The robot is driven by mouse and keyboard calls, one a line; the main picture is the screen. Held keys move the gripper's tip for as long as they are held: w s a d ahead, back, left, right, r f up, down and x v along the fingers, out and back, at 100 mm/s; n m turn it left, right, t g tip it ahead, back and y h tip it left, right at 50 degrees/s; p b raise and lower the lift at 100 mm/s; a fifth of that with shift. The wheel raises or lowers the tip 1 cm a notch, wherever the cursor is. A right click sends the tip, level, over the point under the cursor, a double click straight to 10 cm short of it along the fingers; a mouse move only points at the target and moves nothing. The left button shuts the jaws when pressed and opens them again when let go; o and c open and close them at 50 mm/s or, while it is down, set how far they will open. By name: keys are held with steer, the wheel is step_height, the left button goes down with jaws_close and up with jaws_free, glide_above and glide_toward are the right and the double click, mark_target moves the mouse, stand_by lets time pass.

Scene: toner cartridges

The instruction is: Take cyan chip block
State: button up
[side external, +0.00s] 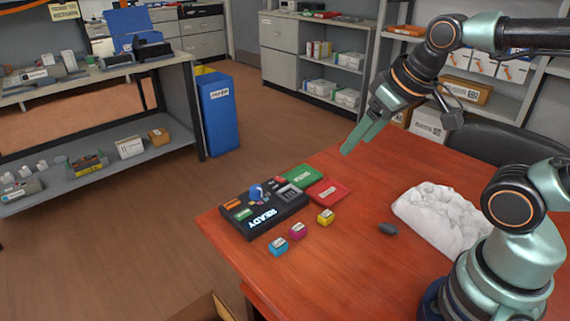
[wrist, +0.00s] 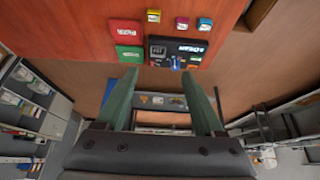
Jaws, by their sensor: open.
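The cyan chip block (side external: 278,246) is a small cube with a pale label on top, on the red-brown table near its front-left edge. In the wrist view it is the rightmost small cube (wrist: 204,24). A magenta block (side external: 298,231) and a yellow block (side external: 325,217) stand in a row with it, apart from each other. My gripper (side external: 354,141) hangs in the air above the far side of the table, well away from the cyan block. In the wrist view its two green fingers (wrist: 164,85) are spread with nothing between them.
A black READY device (side external: 262,220) lies left of the blocks. A green card (side external: 300,177) and a red card (side external: 329,192) lie beyond it. Bare table surrounds the blocks' right side.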

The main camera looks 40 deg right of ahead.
steer(key=m+g, duration=0.6)
steer(key=m, duration=1.2)
glide_above(276, 245)
steer(key=f, duration=1.8)
steer(key=shift+s+f, duration=0.25)
steer(key=shift+f, duration=0.15)
steer(key=shift+w+f, duration=0.15)
steer(key=shift+f, duration=1.2)
steer(key=shift+w+f, duration=0.15)
steer(key=shift+f, duration=1.2)
jaws_close()
